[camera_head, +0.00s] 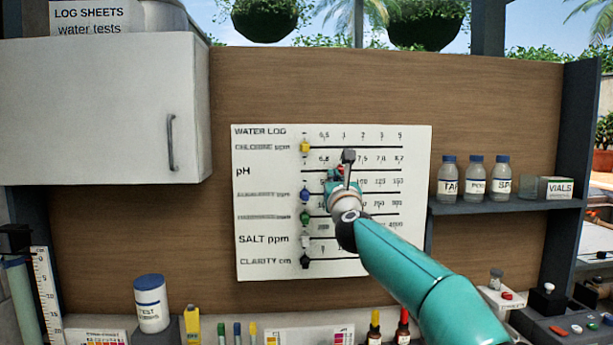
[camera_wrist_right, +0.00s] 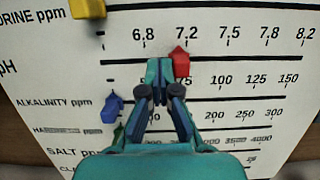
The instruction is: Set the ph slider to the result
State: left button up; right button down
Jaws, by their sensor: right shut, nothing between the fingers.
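The white water log board (camera_head: 420,200) hangs on the brown wall. Its pH row carries a red slider (camera_wrist_right: 180,62), which sits just under the 7.2 mark in the right wrist view. In the head view only a bit of the red slider (camera_head: 340,168) shows, partly hidden by my wrist. My right gripper (camera_wrist_right: 160,66) is shut and empty. Its fingertips are immediately left of the red slider, at or very near its side; I cannot tell whether they touch. My left gripper is not in view.
The yellow chlorine slider (camera_head: 305,147) is above the pH row. The blue alkalinity slider (camera_head: 305,194) is below left, with green, white and black sliders further down. A shelf (camera_head: 510,207) with bottles is at right. Test bottles and colour charts stand along the bottom.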

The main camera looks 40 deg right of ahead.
jog(key=shift+s+d+b, duration=0.25)
jog(key=shift+s+d, duration=0.25)
jog(key=shift+d, duration=0.3)
jog(key=shift+s+d+b, duration=0.3)
jog(key=shift+s+d, duration=0.2)
jog(key=shift+d, duration=0.35)
jog(key=shift+s+d+b, duration=0.25)
jog(key=shift+s+d, duration=0.25)
jog(key=shift+d, duration=0.3)
jog(key=shift+s+d+b, duration=0.2)
jog(key=shift+s+d, duration=0.35)
jog(key=shift+d, duration=0.4)
jog(key=shift+s+d+b, duration=0.2)
jog(key=shift+s+d, duration=0.35)
jog(key=shift+d, duration=0.35)
jog(key=shift+w+a, duration=0.4)
jog(key=shift+a, duration=0.35)
jog(key=shift+s+a+f+b, duration=0.1)
jog(key=shift+s+a+b, duration=0.15)
jog(key=shift+s, duration=0.2)
jog(key=s+a, duration=0.1)
jog(key=s+a+b, duration=0.1)
jog(key=s, duration=0.1)
jog(key=s+a+b, duration=0.1)
jog(key=s, duration=0.1)
jog(key=shift+s, duration=0.1)
